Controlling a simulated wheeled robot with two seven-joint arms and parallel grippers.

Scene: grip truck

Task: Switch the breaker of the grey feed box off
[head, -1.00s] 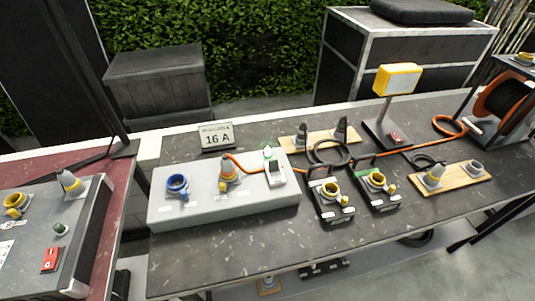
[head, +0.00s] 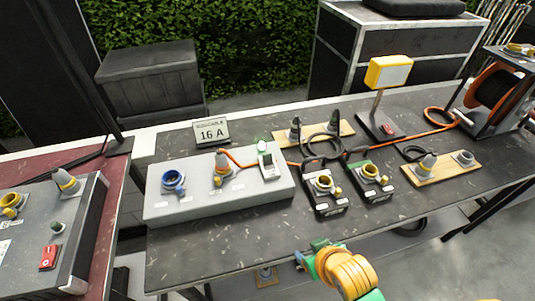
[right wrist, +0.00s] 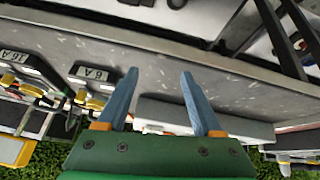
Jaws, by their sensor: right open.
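The grey feed box (head: 205,205) is a long pale box on the left part of the dark bench. Its breaker (head: 269,167) is a small white unit with a dark window at the right end of the top; its lever position is too small to tell. My left gripper is not in view.
A blue socket (head: 173,183) and a yellow-grey plug (head: 222,170) with orange cable sit on the box. The bench front is clear.

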